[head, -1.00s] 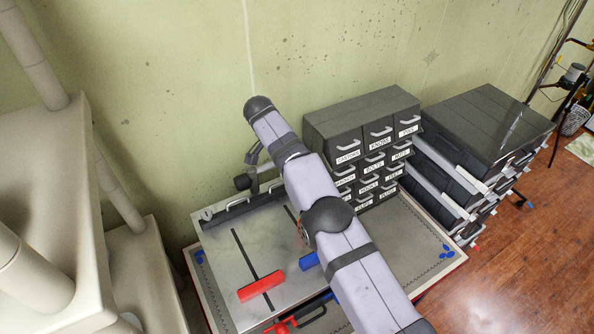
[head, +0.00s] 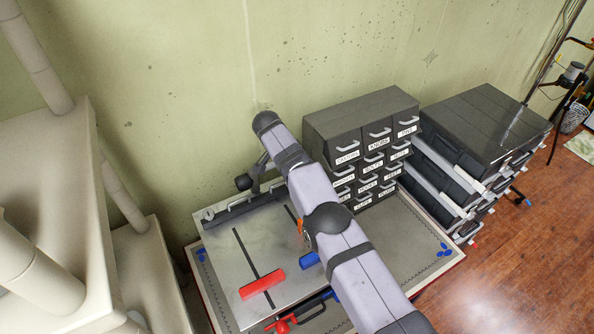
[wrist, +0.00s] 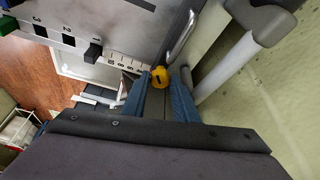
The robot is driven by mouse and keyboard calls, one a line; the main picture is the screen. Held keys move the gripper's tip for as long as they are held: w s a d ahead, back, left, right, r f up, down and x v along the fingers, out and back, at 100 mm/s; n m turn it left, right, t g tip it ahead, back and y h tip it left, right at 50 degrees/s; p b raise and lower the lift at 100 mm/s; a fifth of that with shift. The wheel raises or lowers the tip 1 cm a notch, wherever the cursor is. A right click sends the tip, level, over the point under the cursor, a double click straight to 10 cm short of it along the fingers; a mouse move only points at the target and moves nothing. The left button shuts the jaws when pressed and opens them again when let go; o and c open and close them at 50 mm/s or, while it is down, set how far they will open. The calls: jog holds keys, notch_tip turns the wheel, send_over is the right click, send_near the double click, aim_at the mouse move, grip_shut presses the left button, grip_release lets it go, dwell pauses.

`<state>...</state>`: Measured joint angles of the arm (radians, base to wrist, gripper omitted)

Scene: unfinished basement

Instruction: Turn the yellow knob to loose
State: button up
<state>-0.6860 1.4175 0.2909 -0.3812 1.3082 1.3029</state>
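The yellow knob (wrist: 159,78) shows in the wrist view, small and round with a dark mark on its face. My gripper (wrist: 166,74) has its two blue fingers apart, with the knob in the gap between their tips, closer to the left finger. I cannot tell whether either finger touches it. A pale strip with dark marks (wrist: 125,63) lies just left of the knob. In the head view my arm covers part of the metal panel (head: 225,250), and the knob cannot be made out there.
The panel carries a red handle (head: 262,284) and a blue one (head: 309,260) by dark slots. A dark drawer cabinet (head: 350,125) and stacked black cases (head: 485,130) stand to the right. The wall is close behind.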

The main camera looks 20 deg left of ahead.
jog(key=shift+d+f+n+y+b, duration=0.15)
jog(key=shift+n+y+b, duration=0.25)
jog(key=shift+n+b, duration=1.5)
jog(key=b, duration=0.4)
jog(key=shift+d+f+t+y, duration=0.1)
jog(key=shift+t+y, duration=0.2)
jog(key=n+y+b, duration=0.1)
jog(key=n, duration=0.1)
jog(key=shift+d+n+b, duration=0.15)
jog(key=shift+n+b, duration=0.2)
jog(key=shift+n, duration=0.05)
jog(key=shift+r+n+y, duration=0.25)
jog(key=shift+n+y, duration=0.25)
jog(key=shift+n, duration=0.7)
jog(key=o, duration=0.7)
jog(key=shift+o, duration=0.2)
jog(key=shift+b, duration=0.3)
